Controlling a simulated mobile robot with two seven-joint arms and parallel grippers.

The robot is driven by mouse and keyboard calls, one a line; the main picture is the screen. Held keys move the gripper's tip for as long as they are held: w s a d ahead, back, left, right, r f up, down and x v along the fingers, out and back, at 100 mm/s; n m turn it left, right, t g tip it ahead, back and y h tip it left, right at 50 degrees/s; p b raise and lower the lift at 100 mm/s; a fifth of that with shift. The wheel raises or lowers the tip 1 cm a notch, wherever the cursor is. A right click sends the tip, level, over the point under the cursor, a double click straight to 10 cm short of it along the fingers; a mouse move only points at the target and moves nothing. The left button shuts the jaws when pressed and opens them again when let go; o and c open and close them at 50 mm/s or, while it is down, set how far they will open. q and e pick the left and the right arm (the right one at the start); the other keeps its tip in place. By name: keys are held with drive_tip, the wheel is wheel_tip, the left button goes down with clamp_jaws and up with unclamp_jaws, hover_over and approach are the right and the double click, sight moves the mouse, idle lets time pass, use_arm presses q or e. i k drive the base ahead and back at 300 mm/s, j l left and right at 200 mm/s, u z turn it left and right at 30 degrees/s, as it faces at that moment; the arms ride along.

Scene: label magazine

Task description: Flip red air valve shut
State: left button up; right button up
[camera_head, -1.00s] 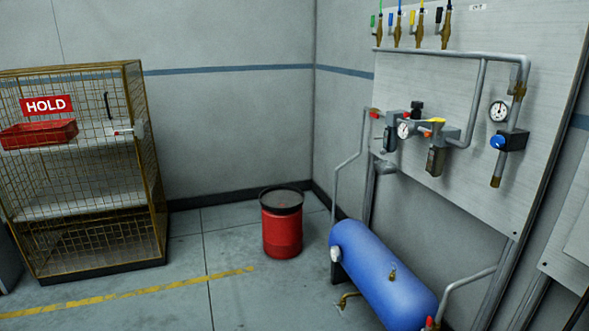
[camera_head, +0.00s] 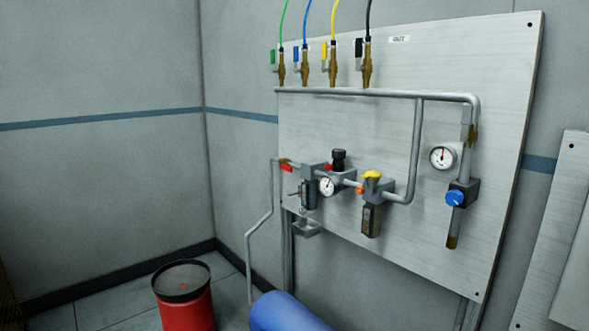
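A small red valve handle (camera_head: 287,168) sits at the left end of the air line on the wall panel (camera_head: 450,60), where the thin grey pipe (camera_head: 249,240) comes up from below. The handle appears to lie roughly along the horizontal line. It is small, so its exact angle is hard to tell. Right of it are a filter unit (camera_head: 309,193), a small round gauge (camera_head: 327,186), a black regulator knob (camera_head: 339,158) and a yellow-topped unit (camera_head: 372,188). Neither of my grippers is in view.
Several brass valves with coloured handles, such as the black one (camera_head: 367,62), line the panel top. A gauge (camera_head: 442,157) and blue knob (camera_head: 454,198) are at right. A blue tank (camera_head: 288,313) and red drum (camera_head: 185,308) stand below. Floor shows at lower left.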

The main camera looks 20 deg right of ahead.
sight(288, 168)
drive_tip(key=i+j+z, duration=0.2)
drive_tip(key=i+z, duration=0.2)
drive_tip(key=i+j+z, duration=0.35)
drive_tip(key=i, duration=0.25)
drive_tip(key=i+j, duration=0.1)
drive_tip(key=j, duration=0.35)
drive_tip(key=i+j, duration=0.1)
drive_tip(key=j, duration=0.35)
drive_tip(key=i+j+z, duration=0.1)
drive_tip(key=j, duration=0.35)
drive_tip(key=i+j, duration=0.25)
drive_tip(key=i+j+z, duration=0.1)
drive_tip(key=i+j, duration=0.15)
drive_tip(key=j, duration=0.2)
drive_tip(key=i+l, duration=0.1)
drive_tip(key=i, duration=0.35)
drive_tip(key=i+l+z, duration=0.1)
drive_tip(key=i, duration=0.3)
